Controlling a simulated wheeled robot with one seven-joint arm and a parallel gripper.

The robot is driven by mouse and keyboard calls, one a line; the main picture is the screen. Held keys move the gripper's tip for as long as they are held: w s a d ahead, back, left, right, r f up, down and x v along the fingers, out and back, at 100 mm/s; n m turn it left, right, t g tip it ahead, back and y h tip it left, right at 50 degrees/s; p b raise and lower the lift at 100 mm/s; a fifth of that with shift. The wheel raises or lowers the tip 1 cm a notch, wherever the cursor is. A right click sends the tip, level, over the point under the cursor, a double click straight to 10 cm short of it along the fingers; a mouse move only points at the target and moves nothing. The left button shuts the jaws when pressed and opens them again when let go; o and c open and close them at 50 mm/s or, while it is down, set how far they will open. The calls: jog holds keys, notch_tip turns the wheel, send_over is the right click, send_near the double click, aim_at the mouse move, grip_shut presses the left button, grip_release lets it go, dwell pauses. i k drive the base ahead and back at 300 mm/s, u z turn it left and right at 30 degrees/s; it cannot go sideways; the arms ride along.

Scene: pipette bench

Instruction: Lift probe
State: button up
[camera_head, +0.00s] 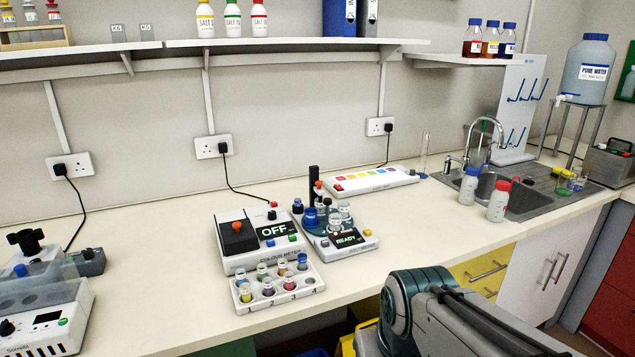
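No thing is clearly marked as the probe. A device with a READY display (347,239) stands mid-bench with a dark round turntable holding several small vessels. An upright black post (313,181) rises at its back, and a small red-topped part (318,185) shows beside the post; I cannot tell whether either is the probe. My teal and grey arm link shows at the bottom right of centre, in front of the bench. My gripper is out of the picture, so its state and any contact are hidden.
A colour meter (259,238) reading OFF stands left of the READY device. A white rack (277,289) of small capped vials sits in front. A white strip with coloured squares (374,181) lies behind.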

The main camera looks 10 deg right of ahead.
aim_at(316, 188)
jog(key=z, duration=0.25)
jog(key=i, duration=1.1)
jog(key=u, duration=0.4)
